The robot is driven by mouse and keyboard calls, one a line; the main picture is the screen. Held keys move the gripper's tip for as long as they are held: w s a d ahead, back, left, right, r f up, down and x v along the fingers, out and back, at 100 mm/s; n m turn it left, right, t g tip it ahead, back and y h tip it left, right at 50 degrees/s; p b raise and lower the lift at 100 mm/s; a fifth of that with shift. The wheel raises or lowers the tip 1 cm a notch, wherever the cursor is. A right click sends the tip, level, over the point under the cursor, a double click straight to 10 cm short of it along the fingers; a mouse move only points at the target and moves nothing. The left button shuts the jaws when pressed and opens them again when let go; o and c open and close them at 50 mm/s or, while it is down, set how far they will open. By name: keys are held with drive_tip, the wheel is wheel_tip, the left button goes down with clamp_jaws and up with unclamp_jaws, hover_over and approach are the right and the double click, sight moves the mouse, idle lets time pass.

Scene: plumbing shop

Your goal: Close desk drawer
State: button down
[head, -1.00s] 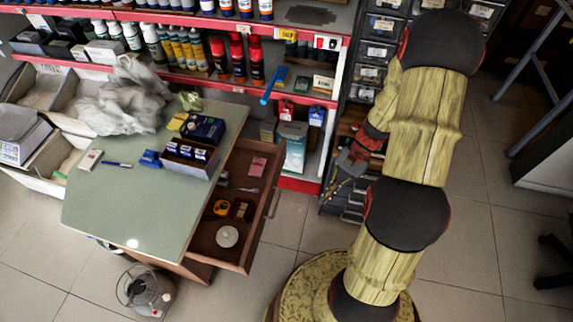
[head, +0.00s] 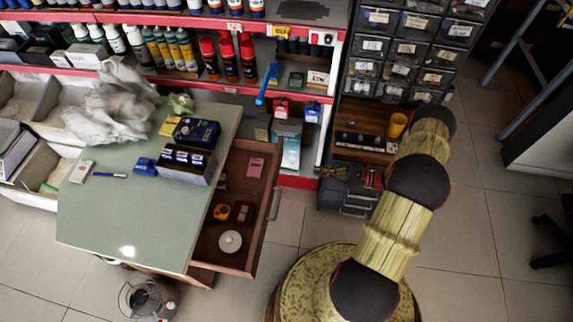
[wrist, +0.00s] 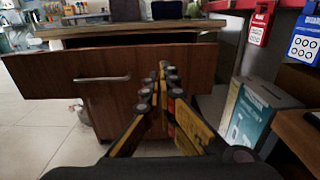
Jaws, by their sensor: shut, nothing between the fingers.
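The desk drawer (head: 232,262) stands open, pulled out to the right from under the green-topped desk (head: 120,215). It holds a white round roll, a yellow tape measure, a pink packet and other small things. In the wrist view the brown drawer front (wrist: 45,82) with its metal handle (wrist: 102,79) faces me. My gripper (wrist: 164,68) is shut and empty, pointing at the drawer front to the right of the handle.
Red-edged shelves (head: 300,92) with bottles and boxes stand behind the desk. A dark parts cabinet (head: 405,48) is to their right. A teal-and-white box (wrist: 262,112) stands close on the right in the wrist view. The tiled floor (head: 290,225) right of the drawer is clear.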

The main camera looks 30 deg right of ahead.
drive_tip(key=b, duration=0.3)
approach(276, 165)
drive_tip(key=x, duration=0.2)
drive_tip(key=f+x, duration=0.1)
drive_tip(key=x, duration=0.2)
drive_tip(key=shift+w, duration=0.2)
drive_tip(key=shift+x, duration=0.8)
drive_tip(key=shift+r, duration=0.1)
drive_tip(key=shift+w+a, duration=0.1)
drive_tip(key=x, duration=1.9)
drive_tip(key=shift+w+r+b, duration=0.2)
drive_tip(key=shift+b, duration=0.2)
drive_tip(key=shift+a, duration=0.15)
